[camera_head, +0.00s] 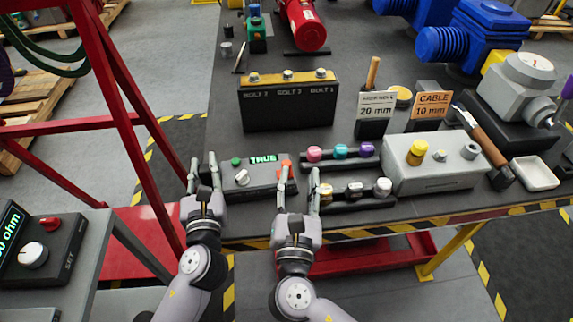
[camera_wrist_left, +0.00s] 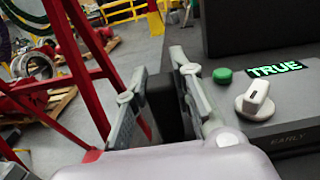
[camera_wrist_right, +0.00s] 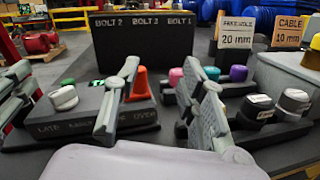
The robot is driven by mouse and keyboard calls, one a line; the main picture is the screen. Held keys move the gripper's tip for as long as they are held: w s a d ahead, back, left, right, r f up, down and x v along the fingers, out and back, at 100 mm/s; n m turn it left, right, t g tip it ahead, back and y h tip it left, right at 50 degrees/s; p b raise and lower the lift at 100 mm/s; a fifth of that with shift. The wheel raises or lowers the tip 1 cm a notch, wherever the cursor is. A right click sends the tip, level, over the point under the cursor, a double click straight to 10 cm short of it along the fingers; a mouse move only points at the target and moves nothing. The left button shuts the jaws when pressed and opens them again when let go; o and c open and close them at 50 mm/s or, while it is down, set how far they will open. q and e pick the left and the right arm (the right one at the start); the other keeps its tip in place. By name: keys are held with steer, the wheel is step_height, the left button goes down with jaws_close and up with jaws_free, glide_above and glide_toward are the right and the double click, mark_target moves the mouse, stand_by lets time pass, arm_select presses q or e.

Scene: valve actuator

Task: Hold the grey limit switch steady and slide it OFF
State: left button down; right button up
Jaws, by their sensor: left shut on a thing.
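A grey box (camera_head: 257,181) with a green "TRUE" display, a green button and a white knob (camera_wrist_left: 256,100) stands at the table's front. No part is clearly marked as the limit switch, so I cannot tell which it is. My left gripper (camera_head: 205,172) is at the left end of the grey box. In the left wrist view its fingers are shut on a dark block (camera_wrist_left: 165,106), largely hidden by them. My right gripper (camera_head: 299,188) is open and empty at the box's right end.
Racks with coloured knobs (camera_head: 341,154) and white and grey knobs (camera_head: 355,190) stand right of the box. A black bolt box (camera_head: 288,105) is behind. A grey case (camera_head: 440,172) with a yellow button is further right. A red frame (camera_head: 125,120) stands left.

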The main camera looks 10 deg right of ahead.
steer(key=s+a, duration=0.1)
steer(key=s+a+f+n, duration=0.1)
steer(key=s, duration=0.1)
steer(key=s+a+f+n+g, duration=0.1)
steer(key=s+a, duration=0.1)
steer(key=shift+s, duration=0.15)
steer(key=x, duration=1.1)
steer(key=shift+w, duration=0.3)
steer(key=shift+c, duration=0.3)
